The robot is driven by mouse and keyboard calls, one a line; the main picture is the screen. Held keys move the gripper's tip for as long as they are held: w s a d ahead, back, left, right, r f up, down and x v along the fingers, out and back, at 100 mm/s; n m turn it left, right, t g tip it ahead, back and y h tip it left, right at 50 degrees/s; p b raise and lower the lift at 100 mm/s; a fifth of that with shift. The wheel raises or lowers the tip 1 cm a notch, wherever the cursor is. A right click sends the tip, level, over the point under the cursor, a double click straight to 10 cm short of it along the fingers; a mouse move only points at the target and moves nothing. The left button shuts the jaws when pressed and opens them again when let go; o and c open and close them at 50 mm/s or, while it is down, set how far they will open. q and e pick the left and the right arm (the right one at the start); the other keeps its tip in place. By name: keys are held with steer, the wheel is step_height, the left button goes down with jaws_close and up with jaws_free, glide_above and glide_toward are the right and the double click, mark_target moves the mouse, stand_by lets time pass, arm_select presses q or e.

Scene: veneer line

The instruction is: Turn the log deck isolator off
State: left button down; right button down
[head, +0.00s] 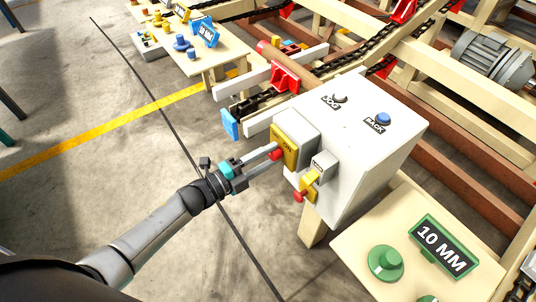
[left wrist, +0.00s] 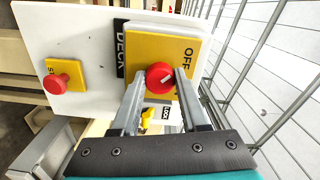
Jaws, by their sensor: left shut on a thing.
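The log deck isolator is a red rotary knob (left wrist: 160,76) on a yellow plate (left wrist: 152,48) marked OFF. In the head view the knob (head: 277,155) is on the near left face of the control box (head: 352,150). My left gripper (head: 273,152) reaches it from the left. In the left wrist view its two fingers (left wrist: 159,84) are shut on the knob, one on each side. A white mark on the knob slants on its right half, on the side of the OFF lettering. My right gripper is not in view.
A red stop button (left wrist: 62,85) on a smaller yellow plate is beside the isolator; it also shows in the head view (head: 299,196). A blue BACK button (head: 383,118) and a JOG switch (head: 340,99) are on top. A table with a 10 MM sign (head: 442,245) stands right.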

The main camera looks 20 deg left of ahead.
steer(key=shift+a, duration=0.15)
arm_select(q)
steer(key=shift+c, duration=2.1)
jaws_free()
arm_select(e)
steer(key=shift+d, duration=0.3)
arm_select(q)
steer(key=shift+s, duration=0.1)
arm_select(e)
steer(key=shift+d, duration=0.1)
arm_select(q)
steer(key=shift+s+a, duration=0.3)
steer(key=p+v, duration=0.1)
steer(key=v, duration=1.3)
steer(key=shift+p, duration=0.3)
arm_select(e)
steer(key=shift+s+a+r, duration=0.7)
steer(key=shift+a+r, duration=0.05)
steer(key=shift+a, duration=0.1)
arm_select(q)
steer(key=shift+a, duration=0.1)
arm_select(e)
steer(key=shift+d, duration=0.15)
